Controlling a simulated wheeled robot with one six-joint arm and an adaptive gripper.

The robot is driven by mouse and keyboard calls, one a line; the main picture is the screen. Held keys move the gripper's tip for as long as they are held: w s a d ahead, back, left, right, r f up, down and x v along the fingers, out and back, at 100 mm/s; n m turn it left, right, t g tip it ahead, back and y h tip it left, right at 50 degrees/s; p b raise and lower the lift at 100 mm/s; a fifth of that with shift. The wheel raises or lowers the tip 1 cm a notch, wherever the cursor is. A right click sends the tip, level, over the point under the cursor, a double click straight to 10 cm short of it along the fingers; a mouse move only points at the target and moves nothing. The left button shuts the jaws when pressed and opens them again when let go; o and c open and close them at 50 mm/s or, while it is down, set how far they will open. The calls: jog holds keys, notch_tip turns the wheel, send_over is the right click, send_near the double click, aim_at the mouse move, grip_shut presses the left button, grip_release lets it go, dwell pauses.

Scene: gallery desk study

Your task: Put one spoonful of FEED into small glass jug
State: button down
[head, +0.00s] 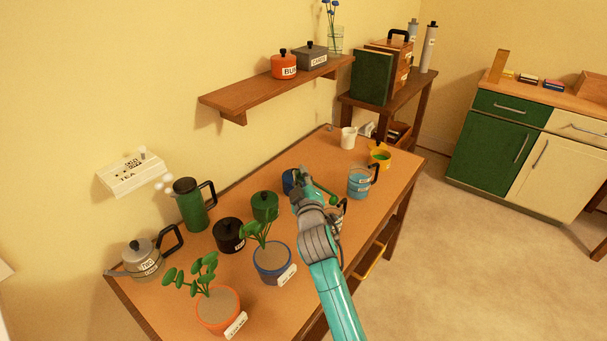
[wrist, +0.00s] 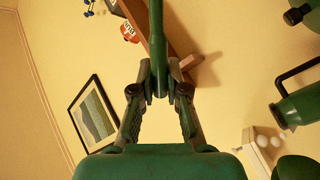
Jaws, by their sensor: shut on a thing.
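My gripper (head: 299,178) is above the middle of the desk. In the wrist view, the fingers of my gripper (wrist: 158,88) are shut on a thin green handle (wrist: 157,40), which looks like a spoon's. No label reading FEED is legible. My arm partly hides a labelled vessel (head: 341,209).
A green jug (head: 190,206), black pot (head: 229,236), green pot (head: 265,206) and two potted plants (head: 272,262) crowd the left side. A wall shelf (head: 270,88) hangs above.

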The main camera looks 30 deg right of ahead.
jog(key=shift+w+a+f+n, duration=0.2)
jog(key=shift+a+f+n, duration=0.4)
jog(key=shift+f+n, duration=0.2)
jog(key=shift+w+a+f+n, duration=0.2)
jog(key=shift+a+f+n, duration=0.45)
jog(key=shift+n, duration=0.25)
jog(key=shift+f, duration=0.2)
jog(key=shift+r, duration=0.1)
